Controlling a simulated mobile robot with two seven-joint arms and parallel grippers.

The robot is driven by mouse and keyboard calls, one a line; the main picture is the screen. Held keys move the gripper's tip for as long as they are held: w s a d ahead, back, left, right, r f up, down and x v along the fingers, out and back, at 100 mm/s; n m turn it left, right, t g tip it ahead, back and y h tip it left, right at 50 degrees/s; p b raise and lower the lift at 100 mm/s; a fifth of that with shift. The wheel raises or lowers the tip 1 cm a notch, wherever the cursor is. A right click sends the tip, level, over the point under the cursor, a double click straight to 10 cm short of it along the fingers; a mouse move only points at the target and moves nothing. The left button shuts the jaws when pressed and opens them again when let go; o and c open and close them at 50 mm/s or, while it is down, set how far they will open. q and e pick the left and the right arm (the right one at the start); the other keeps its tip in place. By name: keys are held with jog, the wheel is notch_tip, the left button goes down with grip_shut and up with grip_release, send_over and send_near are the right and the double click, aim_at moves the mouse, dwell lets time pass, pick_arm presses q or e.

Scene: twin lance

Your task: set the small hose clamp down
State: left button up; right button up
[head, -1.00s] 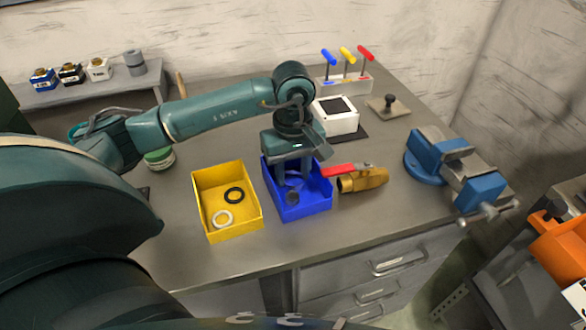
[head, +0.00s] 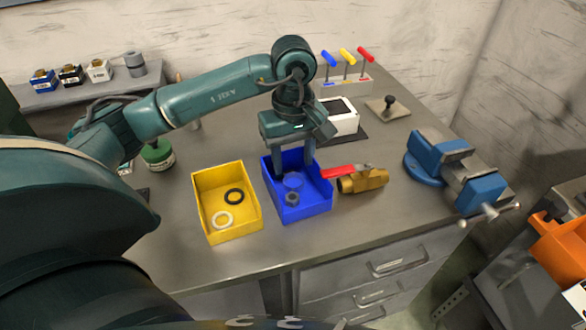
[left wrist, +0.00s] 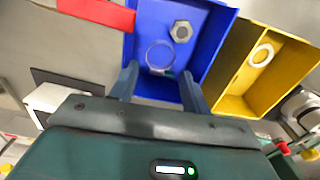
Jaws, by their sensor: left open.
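The small hose clamp (left wrist: 148,58) is a thin metal ring lying in the blue bin (left wrist: 212,42). In the head view the clamp (head: 292,181) shows faintly in the blue bin (head: 306,212), behind a grey hex nut (head: 292,199). The nut also shows in the left wrist view (left wrist: 181,31), apart from the ring. My left gripper (head: 293,170) points down into the blue bin. In the left wrist view my left gripper (left wrist: 159,72) is open, with one finger on each side of the clamp. My right gripper is not in view.
A yellow bin (head: 235,236) with a black ring and a white ring stands to the left. A brass valve (head: 365,181) with a red handle lies just right of the blue bin. A blue vise (head: 440,155) is further right. The front of the bench is clear.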

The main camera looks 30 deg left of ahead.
aim_at(293, 179)
pick_arm(q)
notch_tip(293, 179, up, 8)
dwell(0.7)
